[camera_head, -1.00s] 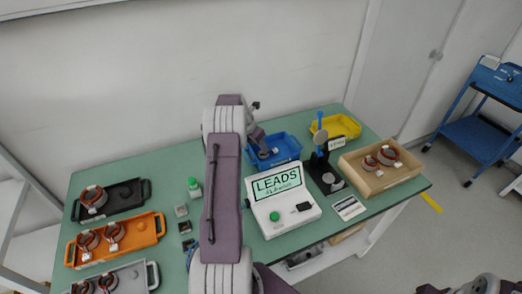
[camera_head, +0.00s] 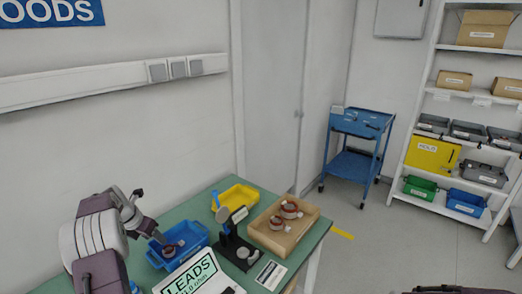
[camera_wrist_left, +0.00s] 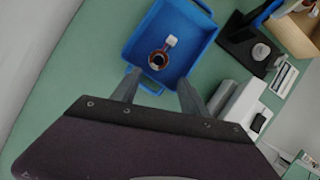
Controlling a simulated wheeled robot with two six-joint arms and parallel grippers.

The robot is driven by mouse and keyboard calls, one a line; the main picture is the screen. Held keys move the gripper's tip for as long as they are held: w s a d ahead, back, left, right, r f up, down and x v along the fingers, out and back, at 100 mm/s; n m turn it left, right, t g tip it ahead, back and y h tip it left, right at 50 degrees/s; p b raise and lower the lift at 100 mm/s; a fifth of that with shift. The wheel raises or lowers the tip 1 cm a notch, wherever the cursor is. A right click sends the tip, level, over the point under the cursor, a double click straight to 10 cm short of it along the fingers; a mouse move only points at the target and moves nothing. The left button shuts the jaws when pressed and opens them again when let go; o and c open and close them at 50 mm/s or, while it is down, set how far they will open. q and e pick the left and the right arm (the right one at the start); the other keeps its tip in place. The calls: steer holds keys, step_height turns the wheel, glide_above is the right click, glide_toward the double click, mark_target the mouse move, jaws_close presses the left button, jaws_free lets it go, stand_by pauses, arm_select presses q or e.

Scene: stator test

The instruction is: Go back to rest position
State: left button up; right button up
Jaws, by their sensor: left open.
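My left gripper (camera_head: 150,228) is at the near left edge of the blue tray (camera_head: 200,237) in the head view. A stator (camera_head: 168,251) with reddish-brown windings lies in that tray. In the left wrist view the two fingers of my left gripper (camera_wrist_left: 160,92) are apart, with nothing between them. The stator (camera_wrist_left: 158,60) lies inside the blue tray (camera_wrist_left: 207,32) beyond the fingertips, apart from them. My right gripper does not show; only a dark piece of my right arm may show at the bottom right edge.
A yellow tray (camera_head: 240,192), a black test stand (camera_head: 232,246) and a wooden box (camera_head: 281,246) with stators stand on the green table (camera_head: 205,203). The white LEADS tester (camera_head: 228,288) is near the front. A blue cart (camera_head: 357,122) and a shelf (camera_head: 467,48) stand beyond clear floor.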

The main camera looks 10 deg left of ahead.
arm_select(q)
steer(key=w+d+r+m+h, duration=0.1)
steer(key=w+d+r+m, duration=0.15)
steer(key=d, duration=0.55)
steer(key=w+d+r+m, duration=0.1)
steer(key=w+d+r, duration=0.1)
steer(key=d+r, duration=0.35)
steer(key=s+d+f+m+g, duration=0.1)
steer(key=s+d+m, duration=0.25)
steer(key=d, duration=0.35)
steer(key=s+d+f+m, duration=0.1)
steer(key=s+d+m, duration=0.25)
steer(key=d, duration=0.45)
steer(key=s+d+f+m+g, duration=0.1)
steer(key=s+f+m, duration=0.3)
steer(key=s+m, duration=0.5)
steer(key=s+d+f+m+g+y, duration=0.1)
steer(key=s+f+m, duration=0.3)
steer(key=s+m, duration=0.5)
steer(key=m, duration=0.6)
steer(key=shift+s+d+f, duration=0.15)
steer(key=shift+s+d, duration=0.1)
steer(key=shift+d, duration=0.15)
